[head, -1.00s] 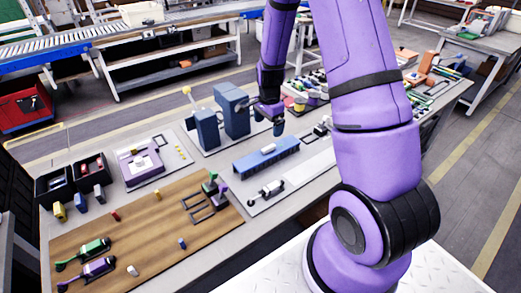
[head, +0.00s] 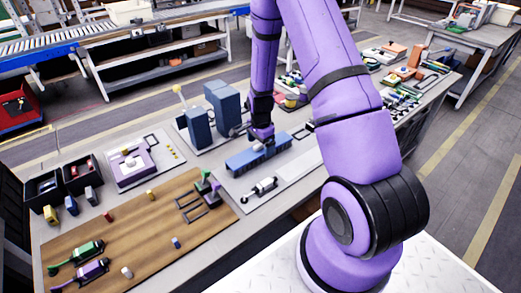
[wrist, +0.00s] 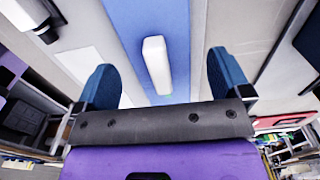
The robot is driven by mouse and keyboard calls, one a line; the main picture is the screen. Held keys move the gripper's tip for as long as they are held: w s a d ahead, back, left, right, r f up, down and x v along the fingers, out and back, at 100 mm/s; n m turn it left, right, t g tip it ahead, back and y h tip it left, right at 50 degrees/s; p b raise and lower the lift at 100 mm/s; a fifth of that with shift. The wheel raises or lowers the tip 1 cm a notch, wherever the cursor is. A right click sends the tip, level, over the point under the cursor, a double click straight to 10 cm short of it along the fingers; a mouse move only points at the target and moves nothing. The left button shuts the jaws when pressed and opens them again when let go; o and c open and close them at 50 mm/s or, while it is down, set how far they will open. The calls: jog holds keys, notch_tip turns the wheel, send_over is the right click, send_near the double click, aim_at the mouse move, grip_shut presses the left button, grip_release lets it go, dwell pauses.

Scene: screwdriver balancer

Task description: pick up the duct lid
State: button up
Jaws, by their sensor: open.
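The long blue duct (head: 240,163) with slotted sides lies on the bench in the middle of the head view. A white bar-shaped block sits on its blue top; I take this top with its bar as the duct lid, though the seam is not visible. In the wrist view the blue top (wrist: 130,18) runs up the picture, with the white bar (wrist: 157,65) on it. My gripper (wrist: 161,62) is open, one blue finger on each side of the bar, apart from it. In the head view my gripper (head: 262,136) is over the duct and hides the bar.
Blue upright blocks (head: 222,108) stand close behind the duct. A small grey-and-black device (head: 260,188) lies in front. A wooden board (head: 120,235) with tools is at the left.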

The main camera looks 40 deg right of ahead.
jog(key=shift+f, duration=0.4)
jog(key=c, duration=1.3)
jog(key=shift+r, duration=0.1)
